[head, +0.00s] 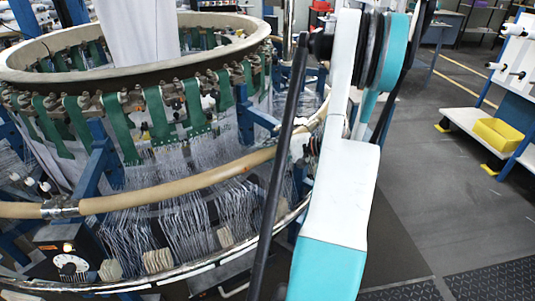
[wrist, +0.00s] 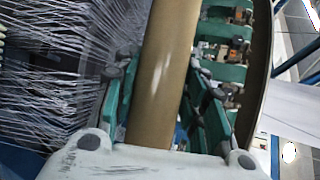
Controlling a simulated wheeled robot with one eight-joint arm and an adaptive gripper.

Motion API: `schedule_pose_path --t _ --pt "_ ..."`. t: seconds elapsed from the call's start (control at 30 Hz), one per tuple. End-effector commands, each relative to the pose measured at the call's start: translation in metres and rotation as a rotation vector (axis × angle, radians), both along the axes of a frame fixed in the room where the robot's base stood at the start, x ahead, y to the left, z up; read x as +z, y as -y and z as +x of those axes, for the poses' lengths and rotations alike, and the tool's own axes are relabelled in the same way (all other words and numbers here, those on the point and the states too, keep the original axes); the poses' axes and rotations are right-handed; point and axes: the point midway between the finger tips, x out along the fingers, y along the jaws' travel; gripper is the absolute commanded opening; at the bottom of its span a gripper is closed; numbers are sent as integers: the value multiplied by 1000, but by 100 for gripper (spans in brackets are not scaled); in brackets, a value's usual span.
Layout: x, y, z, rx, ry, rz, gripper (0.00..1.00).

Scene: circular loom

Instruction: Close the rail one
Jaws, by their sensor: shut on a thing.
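The rail (head: 185,188) is a tan curved tube around the front of the circular loom. A metal joint (head: 60,208) shows on it at the left. In the wrist view, the tan tube (wrist: 165,65) runs up between the two fingers of my gripper (wrist: 162,82). The fingers are shut on it, one along each side. My gripper is not visible in the head view, where my white and teal arm covers the area.
The loom's large upper ring (head: 130,75) has green straps and metal clips below it. Many white threads (head: 150,225) hang beneath the rail. A control box with a dial (head: 70,262) is at the lower left. Open floor (head: 440,200) and a cart with a yellow bin (head: 497,137) are at the right.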

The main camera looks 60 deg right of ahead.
Motion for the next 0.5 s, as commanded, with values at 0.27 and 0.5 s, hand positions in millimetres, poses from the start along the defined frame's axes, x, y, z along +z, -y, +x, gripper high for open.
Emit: schedule_pose_path --t 0.27,0.5 --pt "-11 -1 -2 6 -13 4 0" --pt "-12 -2 -2 8 -13 4 49"
